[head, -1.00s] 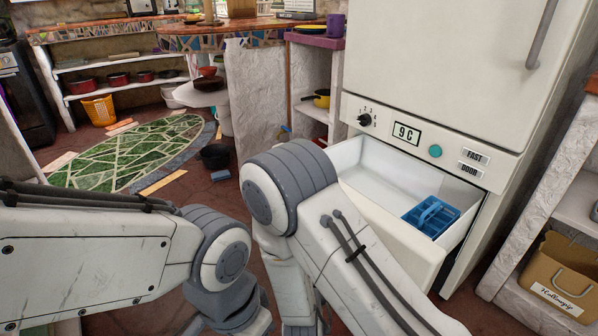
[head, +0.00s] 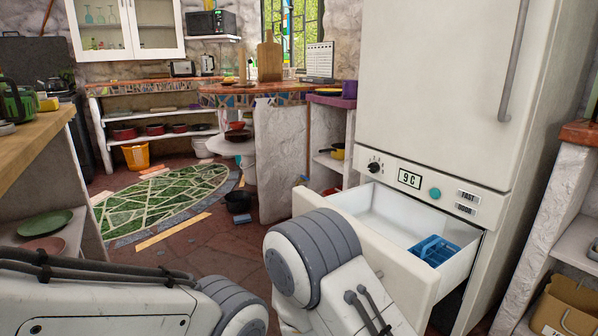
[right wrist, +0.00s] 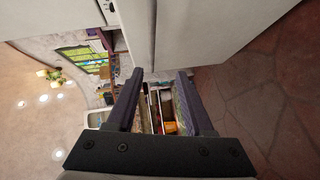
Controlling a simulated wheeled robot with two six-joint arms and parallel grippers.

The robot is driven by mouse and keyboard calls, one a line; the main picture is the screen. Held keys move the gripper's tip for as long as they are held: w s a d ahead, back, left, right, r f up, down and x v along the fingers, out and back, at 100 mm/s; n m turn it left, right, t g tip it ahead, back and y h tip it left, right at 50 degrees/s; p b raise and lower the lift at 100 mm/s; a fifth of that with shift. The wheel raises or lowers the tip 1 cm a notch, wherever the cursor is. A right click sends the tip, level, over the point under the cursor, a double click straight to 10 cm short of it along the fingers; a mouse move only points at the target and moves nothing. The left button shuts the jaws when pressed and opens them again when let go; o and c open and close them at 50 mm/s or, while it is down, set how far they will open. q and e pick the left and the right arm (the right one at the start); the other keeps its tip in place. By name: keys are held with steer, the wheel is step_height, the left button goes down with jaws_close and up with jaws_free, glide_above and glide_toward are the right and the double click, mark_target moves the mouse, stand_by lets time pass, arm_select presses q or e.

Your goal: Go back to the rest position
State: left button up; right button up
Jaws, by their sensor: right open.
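My right gripper (right wrist: 160,73) shows in the right wrist view with its two dark fingers spread apart. I see nothing held between them; shelves and small items show in the gap, farther off. In the head view both my arms come in from the bottom edge, bent at their large grey joints, with both grippers out of the picture. My left gripper is not visible in any view.
The fridge's lower drawer (head: 383,246) is pulled open just beyond my right arm, with a blue caddy (head: 434,251) inside. A wooden counter (head: 30,150) stands at left, a white shelf unit (head: 560,190) at right. Floor (head: 200,242) beside the green rug (head: 160,200) is open.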

steer(key=s+d+r+m+g+y, duration=0.3)
steer(key=s+d+r+m+g, duration=0.1)
steer(key=s+d+m+g, duration=0.85)
steer(key=s+a+r+n+g+y+p, duration=0.1)
steer(key=s+a+r+n+g+p, duration=0.15)
steer(key=s+a+r, duration=0.4)
steer(key=s+a+r+n+g+p, duration=0.1)
steer(key=s+a+r+n, duration=0.2)
steer(key=s+a, duration=0.5)
arm_select(q)
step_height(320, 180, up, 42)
steer(key=p, duration=3.8)
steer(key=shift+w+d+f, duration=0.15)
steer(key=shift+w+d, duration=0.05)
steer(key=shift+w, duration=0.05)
arm_select(e)
step_height(320, 180, up, 38)
steer(key=shift+a+f, duration=0.2)
steer(key=shift+a, duration=0.1)
